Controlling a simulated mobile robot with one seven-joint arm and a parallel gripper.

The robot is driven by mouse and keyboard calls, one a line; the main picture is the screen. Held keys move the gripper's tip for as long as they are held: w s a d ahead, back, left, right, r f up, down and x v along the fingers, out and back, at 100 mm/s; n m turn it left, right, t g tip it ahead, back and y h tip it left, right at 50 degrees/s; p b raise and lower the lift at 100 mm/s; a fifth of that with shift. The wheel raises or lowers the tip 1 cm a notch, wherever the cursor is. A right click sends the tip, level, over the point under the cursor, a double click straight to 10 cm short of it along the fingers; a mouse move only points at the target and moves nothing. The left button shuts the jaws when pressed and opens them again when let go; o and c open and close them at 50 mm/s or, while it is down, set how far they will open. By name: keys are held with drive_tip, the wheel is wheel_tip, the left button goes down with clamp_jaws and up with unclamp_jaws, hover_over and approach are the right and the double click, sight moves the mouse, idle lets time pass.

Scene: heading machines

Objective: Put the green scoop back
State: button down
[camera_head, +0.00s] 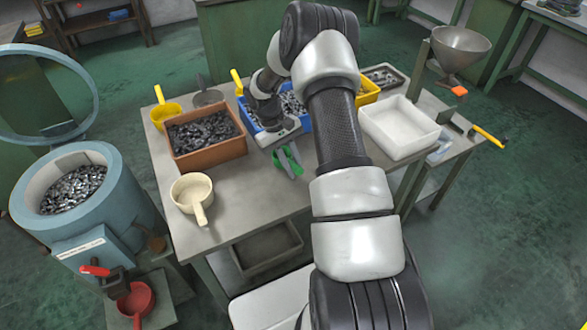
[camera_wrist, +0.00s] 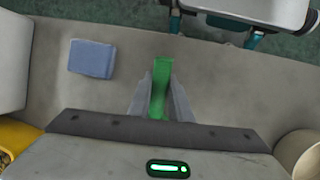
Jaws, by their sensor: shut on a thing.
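The green scoop (camera_head: 284,155) is at my gripper (camera_head: 290,164), in front of the blue bin (camera_head: 249,119) of metal parts. In the wrist view its green handle (camera_wrist: 160,84) lies between the two fingers of my gripper (camera_wrist: 160,100), which are shut on it. The rest of the scoop is mostly hidden. The gripper is over the front middle of the table (camera_head: 252,180). I cannot tell how far the scoop is above the tabletop.
A brown bin (camera_head: 181,156) of parts and a cream scoop (camera_head: 192,192) are to the left. A white tray (camera_head: 398,145) and a yellow bin (camera_head: 371,95) are to the right. Yellow (camera_head: 165,113) and grey (camera_head: 207,98) scoops stand behind. A blue block (camera_wrist: 91,58) shows in the wrist view.

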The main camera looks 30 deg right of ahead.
drive_tip(key=shift+f, duration=0.5)
drive_tip(key=shift+f, duration=0.2)
drive_tip(key=c, duration=1.6)
unclamp_jaws()
drive_tip(key=shift+r, duration=0.1)
